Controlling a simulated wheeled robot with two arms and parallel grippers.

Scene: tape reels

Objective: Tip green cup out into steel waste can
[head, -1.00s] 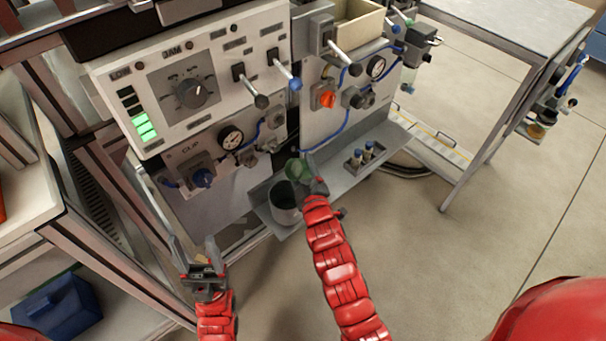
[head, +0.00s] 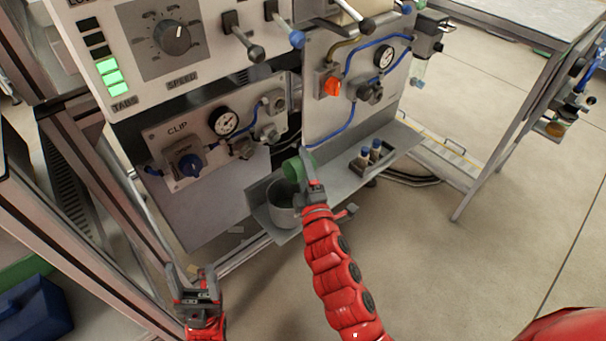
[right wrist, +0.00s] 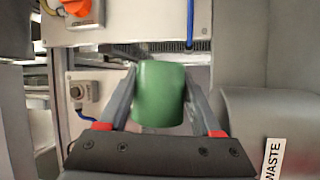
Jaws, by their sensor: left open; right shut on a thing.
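The green cup (head: 293,170) is held in my right gripper (head: 311,184), just above and at the right rim of the steel waste can (head: 283,214). The cup is tilted over towards the can's mouth in the head view. In the right wrist view the green cup (right wrist: 159,93) sits between both fingers, and the can (right wrist: 262,115) with its WASTE label is at the right. What is inside the cup is hidden. My left gripper (head: 190,284) is open and empty, low at the left by the frame post.
The can stands on a grey metal shelf (head: 345,188) under the machine panel. A small holder with brown, blue-capped bottles (head: 370,155) stands right of it. Levers (head: 245,38) stick out of the panel above. Open floor lies to the right.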

